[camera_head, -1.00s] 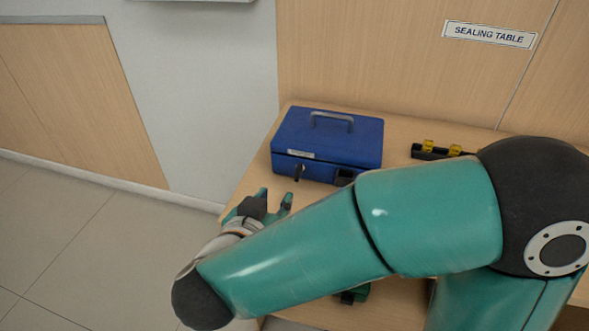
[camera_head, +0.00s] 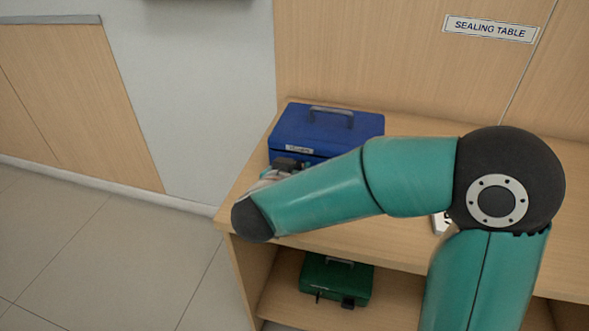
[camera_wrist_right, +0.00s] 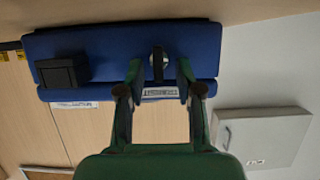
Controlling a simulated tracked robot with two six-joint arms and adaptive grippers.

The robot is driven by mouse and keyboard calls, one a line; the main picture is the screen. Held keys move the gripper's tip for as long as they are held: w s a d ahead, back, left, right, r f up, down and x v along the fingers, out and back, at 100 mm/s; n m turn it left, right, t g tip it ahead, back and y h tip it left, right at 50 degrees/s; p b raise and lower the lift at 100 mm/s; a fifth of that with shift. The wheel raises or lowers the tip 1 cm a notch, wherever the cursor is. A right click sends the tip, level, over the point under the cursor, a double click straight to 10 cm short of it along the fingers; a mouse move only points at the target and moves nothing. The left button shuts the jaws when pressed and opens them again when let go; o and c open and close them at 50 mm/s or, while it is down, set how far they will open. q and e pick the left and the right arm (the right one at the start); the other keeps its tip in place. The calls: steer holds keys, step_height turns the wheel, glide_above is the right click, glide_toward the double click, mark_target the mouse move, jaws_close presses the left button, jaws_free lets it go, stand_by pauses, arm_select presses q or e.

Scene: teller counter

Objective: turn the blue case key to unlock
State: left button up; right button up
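The blue case (camera_head: 325,135) stands on the table against the wall, its grey handle lying on the lid. In the right wrist view the blue case (camera_wrist_right: 105,52) appears upside down, with a dark key (camera_wrist_right: 158,60) at its front. My right gripper (camera_wrist_right: 158,72) is at the case front, its two fingers apart, one on each side of the key. I see gaps between key and fingers, so it does not look clamped. In the head view my right arm hides the key and most of the gripper. My left gripper is not in view.
A green case (camera_head: 325,276) sits on the shelf below. A black box-like part (camera_wrist_right: 62,74) juts from the blue case's front, beside the key. A white object (camera_head: 440,223) is partly hidden behind my arm. The tabletop (camera_head: 400,250) near the front edge is clear.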

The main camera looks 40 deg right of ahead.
jaws_close()
steer(key=shift+s, duration=0.1)
stand_by(0.4)
steer(key=shift+s+d+f+m+t+y+b, duration=0.1)
steer(key=shift+d+m+t+y+b, duration=0.1)
steer(key=shift+m+t+y+b, duration=0.4)
steer(key=shift+s+d+f+m+t+b, duration=0.15)
steer(key=shift+m+t+b, duration=0.25)
steer(key=shift+m+b, duration=0.5)
steer(key=m+t+b, duration=0.1)
steer(key=m+b, duration=0.2)
steer(key=b, duration=0.2)
steer(key=f+m+t+y+b, duration=0.1)
steer(key=m+t+b, duration=0.1)
steer(key=b, duration=0.4)
steer(key=f+m+t+b, duration=0.1)
steer(key=m+b, duration=0.3)
steer(key=b, duration=0.2)
steer(key=shift+s+d+t, duration=0.25)
steer(key=shift+s+t, duration=0.1)
steer(key=shift+t, duration=0.05)
steer(key=shift+r+m+b, duration=0.15)
steer(key=shift+m+b, duration=0.65)
steer(key=shift+b, duration=0.15)
